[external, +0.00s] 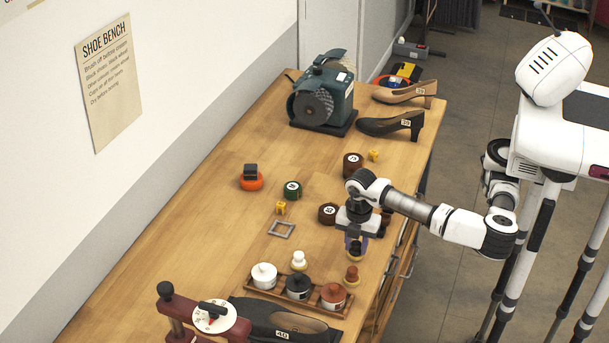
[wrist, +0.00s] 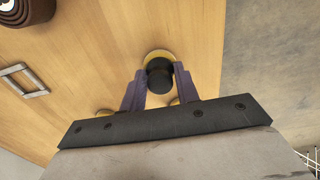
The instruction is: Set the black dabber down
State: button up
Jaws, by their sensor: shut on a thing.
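The black dabber (wrist: 159,78) has a dark knobbed handle and a pale yellow round base. It stands between the purple fingers of my gripper (wrist: 160,88), which is shut on its handle. In the external view my gripper (external: 355,238) points down over the bench's right side, and the dabber's pale base (external: 354,254) shows just below the fingers. I cannot tell whether the base touches the wood. A white dabber (external: 299,260) and a red-brown dabber (external: 352,276) stand nearby on the bench.
A wooden tray (external: 256,289) holds white, black and red-brown jars. A brown numbered tin (external: 327,213) and a grey square frame (external: 281,229) lie left of my gripper. The bench edge (external: 404,229) is close on the right. The bench's left middle is clear.

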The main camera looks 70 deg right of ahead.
aim_at(356, 243)
jog(key=shift+f, duration=0.25)
jog(key=o, duration=1)
jog(key=shift+c, duration=0.2)
notch_tip(356, 243, up, 12)
jog(key=shift+r+b, duration=0.2)
jog(key=shift+b, duration=0.1)
